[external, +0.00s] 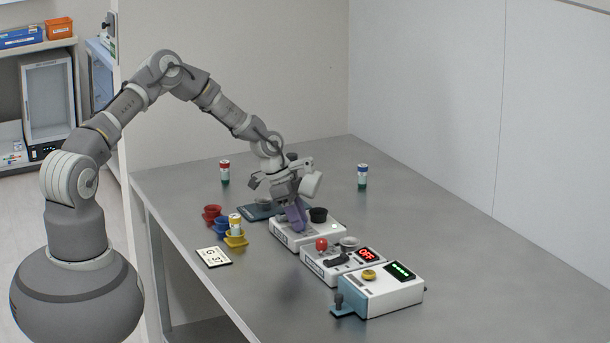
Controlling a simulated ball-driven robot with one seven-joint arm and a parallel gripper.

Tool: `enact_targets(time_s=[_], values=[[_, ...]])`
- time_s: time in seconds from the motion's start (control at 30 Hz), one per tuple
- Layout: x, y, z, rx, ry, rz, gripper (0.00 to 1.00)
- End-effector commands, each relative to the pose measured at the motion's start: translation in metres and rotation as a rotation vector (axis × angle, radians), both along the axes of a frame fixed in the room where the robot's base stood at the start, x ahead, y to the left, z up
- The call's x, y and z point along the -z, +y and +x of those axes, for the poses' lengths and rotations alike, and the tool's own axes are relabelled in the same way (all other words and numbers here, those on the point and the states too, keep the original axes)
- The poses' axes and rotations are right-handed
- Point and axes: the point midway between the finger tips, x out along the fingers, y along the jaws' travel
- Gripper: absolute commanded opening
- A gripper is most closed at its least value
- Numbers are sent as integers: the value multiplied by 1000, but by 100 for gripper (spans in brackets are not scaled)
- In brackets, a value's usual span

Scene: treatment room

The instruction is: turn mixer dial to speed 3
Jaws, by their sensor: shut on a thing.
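A low white box, which looks like the mixer (293,242), stands on the table with a black round cup (318,214) on its top and a small lit spot at its right. My gripper (298,228) points down onto the left part of this box's top, with purplish fingers. It is shut on a part there, apparently the mixer dial; the fingers hide the dial and its setting. A small card (213,257) with dark marks, seemingly including a 3, lies left of the box.
Nearer is a box with a yellow knob (369,274) and green display. Red, blue and yellow cups (236,241) stand left. The table's right side is clear.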

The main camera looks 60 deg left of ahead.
Motion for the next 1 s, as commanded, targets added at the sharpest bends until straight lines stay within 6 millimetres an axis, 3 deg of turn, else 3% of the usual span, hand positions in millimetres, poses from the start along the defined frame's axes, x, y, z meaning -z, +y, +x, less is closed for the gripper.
enact_targets(time_s=[0.57, 0.6, 0.7, 1.0], values=[[1, 1, -1, 32, 3, 1, 0], [1, 1, -1, 31, 3, 1, 37], [1, 1, -1, 31, 3, 1, 55], [-3, 1, -1, 30, 1, 0, 55]])
